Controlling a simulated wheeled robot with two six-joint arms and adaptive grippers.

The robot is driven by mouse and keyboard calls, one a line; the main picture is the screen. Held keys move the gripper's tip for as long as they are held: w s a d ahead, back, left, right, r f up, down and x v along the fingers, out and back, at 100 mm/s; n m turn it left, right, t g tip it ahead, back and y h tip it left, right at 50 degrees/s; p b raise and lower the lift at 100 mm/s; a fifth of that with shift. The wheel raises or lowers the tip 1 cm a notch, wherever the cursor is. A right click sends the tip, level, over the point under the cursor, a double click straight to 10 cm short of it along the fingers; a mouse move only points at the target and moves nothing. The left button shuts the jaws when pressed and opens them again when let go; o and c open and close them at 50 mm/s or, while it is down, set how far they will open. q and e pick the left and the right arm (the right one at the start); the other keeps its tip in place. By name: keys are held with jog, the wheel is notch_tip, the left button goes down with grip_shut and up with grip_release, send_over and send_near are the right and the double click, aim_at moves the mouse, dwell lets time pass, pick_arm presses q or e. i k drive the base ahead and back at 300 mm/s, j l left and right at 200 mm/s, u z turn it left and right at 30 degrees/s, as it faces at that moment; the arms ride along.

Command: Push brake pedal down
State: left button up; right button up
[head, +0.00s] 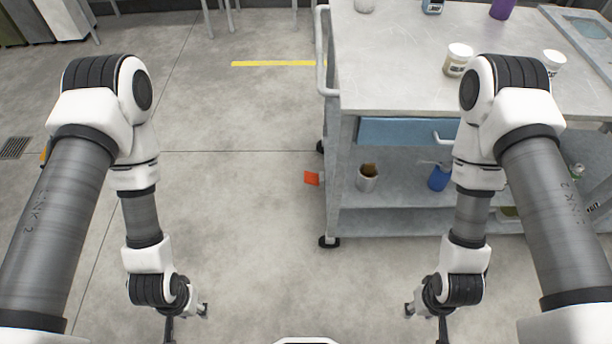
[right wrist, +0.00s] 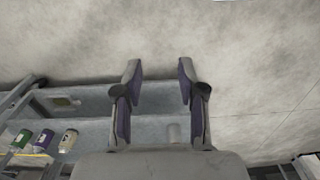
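A small orange-red flat pedal (head: 312,178), which looks like the brake pedal, sticks out low on the left side of the grey cart (head: 352,130). My left gripper (head: 186,318) hangs at the lower left, its fingers apart and empty, well away from the pedal. My right gripper (head: 426,318) hangs at the lower right, in front of the cart. In the right wrist view its two fingers (right wrist: 160,82) are spread with nothing between them. The pedal is not seen in the right wrist view.
The cart has a push handle (head: 323,50), a blue drawer (head: 400,131) and a lower shelf with a blue container (head: 438,178) and a cup (head: 367,180). Jars (head: 459,60) stand on top. The floor (head: 240,220) left of the cart is clear; a yellow line (head: 272,64) crosses it.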

aim_at(310, 178)
jog(key=z, duration=0.4)
jog(key=i+j+z, duration=0.15)
jog(key=j, duration=0.2)
jog(key=i+j+z, duration=0.3)
jog(key=j, duration=0.5)
jog(key=i+j+z, duration=0.15)
jog(key=j, duration=0.25)
jog(key=i+j+z, duration=0.15)
jog(key=j, duration=0.3)
jog(key=i+j+z, duration=0.15)
jog(key=j, duration=0.3)
jog(key=i+j, duration=0.1)
jog(key=j, duration=0.4)
jog(key=i+j, duration=0.15)
jog(key=j, duration=0.35)
jog(key=i+j, duration=0.1)
jog(key=j, duration=0.35)
jog(key=i+j, duration=0.1)
jog(key=j, duration=0.4)
